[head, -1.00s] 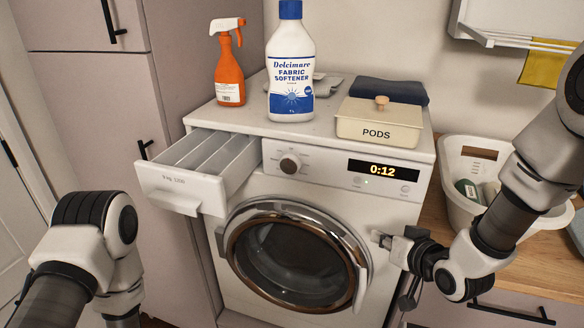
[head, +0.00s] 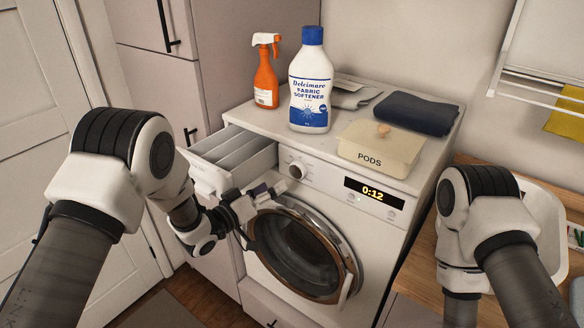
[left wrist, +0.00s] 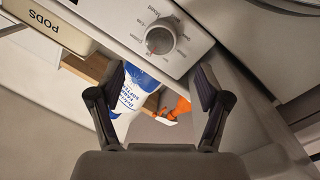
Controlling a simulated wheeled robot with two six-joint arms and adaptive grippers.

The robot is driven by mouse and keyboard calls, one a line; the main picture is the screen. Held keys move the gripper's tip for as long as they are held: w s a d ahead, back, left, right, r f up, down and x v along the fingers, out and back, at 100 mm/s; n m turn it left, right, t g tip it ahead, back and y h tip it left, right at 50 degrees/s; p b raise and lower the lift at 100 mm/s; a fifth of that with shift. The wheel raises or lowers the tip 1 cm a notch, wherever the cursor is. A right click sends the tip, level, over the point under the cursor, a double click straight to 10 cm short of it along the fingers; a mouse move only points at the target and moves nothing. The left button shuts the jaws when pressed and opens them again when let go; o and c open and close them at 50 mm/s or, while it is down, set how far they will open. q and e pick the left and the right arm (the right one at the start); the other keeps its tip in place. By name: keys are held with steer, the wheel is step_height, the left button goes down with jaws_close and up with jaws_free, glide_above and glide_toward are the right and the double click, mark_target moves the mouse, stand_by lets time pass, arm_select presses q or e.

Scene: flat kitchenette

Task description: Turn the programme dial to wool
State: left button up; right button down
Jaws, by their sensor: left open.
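The programme dial (head: 298,169) is a round knob on the white washing machine's front panel, right of the pulled-out detergent drawer (head: 232,157). In the left wrist view the dial (left wrist: 160,40) shows upside down with small labels around it; which programme it points at is too small to tell. My left gripper (head: 272,190) is open and empty, a little below and left of the dial in the head view. In the left wrist view the open fingers (left wrist: 158,82) are apart from the dial. My right arm shows at the right, but its gripper is hidden.
The display (head: 374,192) reads 0:12. The round door (head: 300,258) is closed below the panel. A softener bottle (head: 311,85), an orange spray bottle (head: 266,75), a PODS box (head: 380,147) and a dark folded cloth (head: 417,112) stand on top. A white basket (head: 540,205) is at right.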

mark_target(295, 172)
arm_select(q)
steer(key=p+x, duration=0.2)
steer(key=x, duration=0.5)
steer(key=shift+s+r, duration=0.1)
steer(key=shift+w+d, duration=0.2)
steer(key=shift+w, duration=0.2)
steer(key=c, duration=1.2)
